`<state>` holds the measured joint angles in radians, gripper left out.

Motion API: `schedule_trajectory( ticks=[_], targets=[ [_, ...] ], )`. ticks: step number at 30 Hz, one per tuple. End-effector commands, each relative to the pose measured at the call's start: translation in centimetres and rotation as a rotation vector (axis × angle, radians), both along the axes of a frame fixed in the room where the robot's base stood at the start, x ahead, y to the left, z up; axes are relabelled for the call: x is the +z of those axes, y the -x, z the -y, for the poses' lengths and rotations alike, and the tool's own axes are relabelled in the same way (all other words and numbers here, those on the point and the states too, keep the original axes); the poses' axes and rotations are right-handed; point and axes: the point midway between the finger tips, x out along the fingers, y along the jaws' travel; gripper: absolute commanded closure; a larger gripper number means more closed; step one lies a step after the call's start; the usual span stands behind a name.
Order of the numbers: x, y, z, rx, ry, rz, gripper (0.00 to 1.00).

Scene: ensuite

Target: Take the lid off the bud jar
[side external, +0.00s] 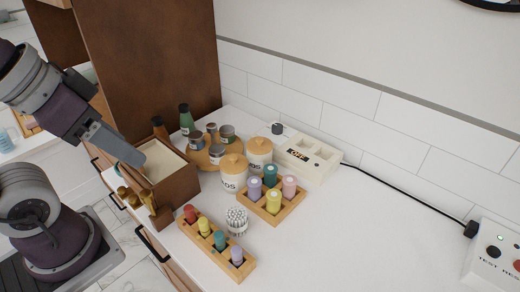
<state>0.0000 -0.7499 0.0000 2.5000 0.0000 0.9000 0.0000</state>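Two white jars with round wooden lids stand close together in the middle of the counter. The front jar (233,182) has its wooden lid (233,162) on and carries dark lettering ending in "DS". The rear jar (259,158) has its wooden lid (260,144) on and also carries partly hidden lettering. I cannot tell which one is the bud jar. A small clear cup (237,228) of white-tipped buds stands open in front of them. My gripper (138,158) is at the left, over the edge of a brown box and apart from both jars. Its finger gap is not clear.
The open brown box (182,187) stands left of the jars. A round wooden tray (203,158) with tins is behind. Wooden racks (289,207) (245,267) with coloured bottles stand right and front. A white device (317,164) lies by the wall. The counter's right side is mostly clear.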

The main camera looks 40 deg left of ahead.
Motion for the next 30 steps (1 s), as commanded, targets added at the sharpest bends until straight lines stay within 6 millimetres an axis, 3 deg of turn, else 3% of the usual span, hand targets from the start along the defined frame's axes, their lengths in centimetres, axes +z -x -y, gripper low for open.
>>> schedule_trajectory(
  ticks=[1, 3, 4, 11, 14, 17, 19, 22, 25, 27, 30],
  targets=[
    [0.0, 0.0, 0.0, 0.000, 0.000, 0.000, 0.35],
    [0.0, 0.0, 0.0, 0.000, 0.000, 0.000, 0.21],
    [0.0, 0.0, 0.0, 0.000, 0.000, 0.000, 0.20],
    [0.0, 0.0, 0.0, 0.000, 0.000, 0.000, 0.20],
    [0.6, -1.0, 0.0, -0.039, -0.023, -0.017, 0.20],
    [2.4, -5.1, -0.2, -0.195, -0.103, -0.080, 0.20],
    [3.2, -9.7, -0.4, -0.365, -0.176, -0.140, 0.20],
    [2.6, -16.6, -0.8, -0.628, -0.264, -0.225, 0.20],
    [-0.2, -23.3, -1.4, -0.896, -0.324, -0.297, 0.20],
    [-3.2, -27.3, -1.8, -1.076, -0.350, -0.336, 0.20],
    [-7.6, -31.3, -2.3, -1.290, -0.368, -0.372, 0.20]
  ],
)
